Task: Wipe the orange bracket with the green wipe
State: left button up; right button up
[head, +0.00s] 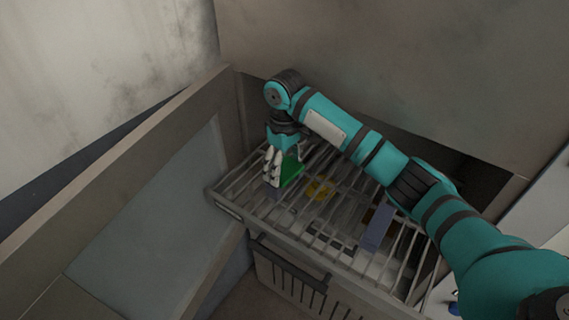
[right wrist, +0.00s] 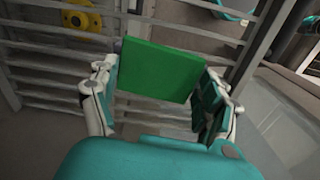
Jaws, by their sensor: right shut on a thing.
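The green wipe (head: 291,171) is a flat square pad at the left end of the wire rack. My right gripper (head: 281,172) is shut on it, fingers pointing down. In the right wrist view the green wipe (right wrist: 158,70) spans the space between the two fingers of my right gripper (right wrist: 160,98). I cannot tell whether it touches the rack. A small orange-brown patch (head: 367,215) beside the blue-purple block may be the orange bracket; it is mostly hidden and apart from the wipe. My left gripper is out of view.
The wire rack (head: 228,208) sticks out of a cabinet. A blue-purple block (head: 377,228) is farther right. An open door panel (head: 150,215) stands at left. My right arm covers the rack's back right.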

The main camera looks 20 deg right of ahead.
jog(key=shift+s+a, duration=0.7)
jog(key=shift+a, duration=0.3)
jog(key=shift+w+d, duration=0.7)
jog(key=shift+d, duration=0.3)
jog(key=shift+w+d, duration=0.65)
jog(key=shift+d, duration=0.3)
jog(key=shift+s+a+f, duration=0.15)
jog(key=shift+s+a, duration=0.45)
jog(key=shift+a, duration=0.2)
jog(key=shift+s+a, duration=0.4)
jog(key=shift+a, duration=0.2)
jog(key=shift+s+a, duration=0.35)
jog(key=shift+a, duration=0.25)
jog(key=shift+w+d, duration=0.7)
jog(key=shift+d, duration=0.35)
jog(key=shift+w+d, duration=0.65)
jog(key=shift+d, duration=0.35)
jog(key=shift+s+a, duration=0.65)
jog(key=shift+a, duration=0.25)
jog(key=shift+s+a+r, duration=0.1)
jog(key=shift+s+a, duration=0.25)
jog(key=shift+a, duration=0.25)
jog(key=shift+s+a+r, duration=0.1)
jog(key=shift+s+a, duration=0.25)
jog(key=shift+a, duration=0.2)
jog(key=shift+d, duration=0.1)
